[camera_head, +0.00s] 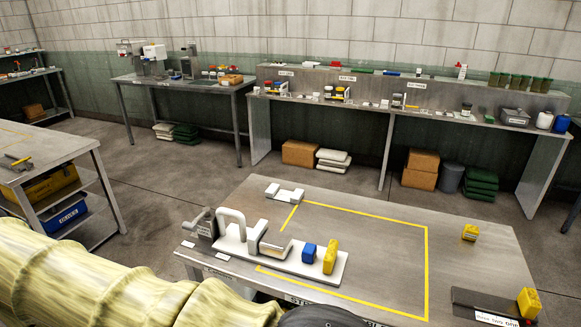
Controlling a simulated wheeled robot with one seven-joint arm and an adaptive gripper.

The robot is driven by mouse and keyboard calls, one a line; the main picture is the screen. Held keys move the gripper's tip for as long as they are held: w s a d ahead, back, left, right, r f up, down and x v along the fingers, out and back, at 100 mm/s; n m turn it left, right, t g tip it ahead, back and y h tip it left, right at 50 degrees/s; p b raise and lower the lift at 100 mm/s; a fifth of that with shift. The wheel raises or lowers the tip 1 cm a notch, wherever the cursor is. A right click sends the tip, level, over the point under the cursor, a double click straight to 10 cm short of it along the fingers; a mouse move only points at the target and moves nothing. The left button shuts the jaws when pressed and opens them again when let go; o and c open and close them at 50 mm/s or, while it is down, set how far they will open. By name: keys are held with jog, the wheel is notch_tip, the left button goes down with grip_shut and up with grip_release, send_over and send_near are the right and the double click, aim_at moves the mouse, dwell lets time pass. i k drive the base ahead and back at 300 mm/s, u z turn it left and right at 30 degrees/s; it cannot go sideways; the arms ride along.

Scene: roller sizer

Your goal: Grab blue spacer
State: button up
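A small blue block (309,252), which looks like the blue spacer, stands on a white base plate (285,262) on the near metal table. A taller yellow block (330,257) stands just to its right on the same plate. A pale block with a metallic sloped face (276,246) is to its left. A white handle (232,222) and a grey device (202,227) are at the plate's left end. My arm shows along the bottom left, in front of the table. My gripper's fingers are not visible.
The near table (380,235) has a yellow taped outline, mostly clear inside. A white piece (285,193) lies at the back edge. Benches (190,85) line the wall; a shelved table (60,160) is left.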

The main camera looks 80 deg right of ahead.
aim_at(309, 253)
jog(key=i, duration=1.65)
jog(key=z, duration=2.65)
